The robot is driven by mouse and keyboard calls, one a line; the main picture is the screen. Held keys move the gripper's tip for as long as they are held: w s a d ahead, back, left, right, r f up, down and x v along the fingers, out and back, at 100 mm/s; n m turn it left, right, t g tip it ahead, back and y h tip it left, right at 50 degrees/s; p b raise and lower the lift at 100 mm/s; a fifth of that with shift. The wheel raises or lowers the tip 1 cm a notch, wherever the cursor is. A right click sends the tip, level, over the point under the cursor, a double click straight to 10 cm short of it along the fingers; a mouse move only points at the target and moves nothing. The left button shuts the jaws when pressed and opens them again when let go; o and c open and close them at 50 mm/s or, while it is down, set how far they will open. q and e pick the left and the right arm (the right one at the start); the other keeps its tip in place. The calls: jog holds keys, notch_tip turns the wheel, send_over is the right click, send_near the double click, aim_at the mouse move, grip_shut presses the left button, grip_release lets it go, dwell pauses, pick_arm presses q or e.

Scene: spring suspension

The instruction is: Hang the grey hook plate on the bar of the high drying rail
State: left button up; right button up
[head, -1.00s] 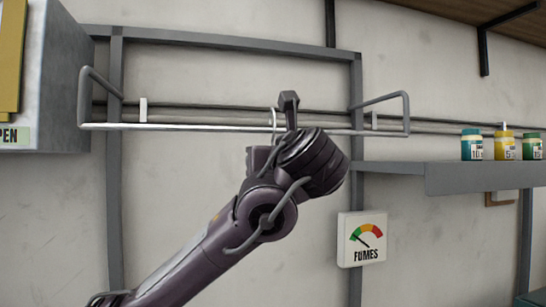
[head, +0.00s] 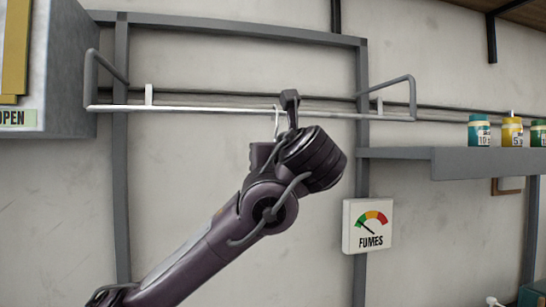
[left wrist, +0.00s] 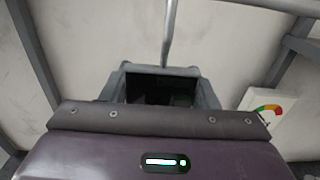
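The high drying rail has a thin pale bar (head: 200,109) across the upper middle of the head view, with a bent grey bracket at each end. My left gripper (head: 290,101) is up at the bar, right of its middle. A pale curved hook (head: 277,122), part of the grey hook plate, shows just left of the finger. Its upper curve overlaps the bar; I cannot tell whether it rests on it. The plate itself is mostly hidden behind my wrist. In the left wrist view, a grey rod (left wrist: 168,30) runs up from between the fingers (left wrist: 163,88). My right gripper is out of view.
A grey wall shelf (head: 450,161) with several jars stands to the right of the rail. A FUMES gauge sign (head: 367,226) hangs on the wall below the rail's right end. A grey cabinet (head: 70,70) is close to the rail's left end.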

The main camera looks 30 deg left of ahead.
pick_arm(q)
jog(key=o, duration=0.5)
jog(key=shift+s+d+f+b, duration=0.1)
jog(key=shift+s+d+b, duration=0.2)
jog(key=shift+d, duration=0.05)
jog(key=b+v, duration=0.7)
jog(key=b, duration=0.5)
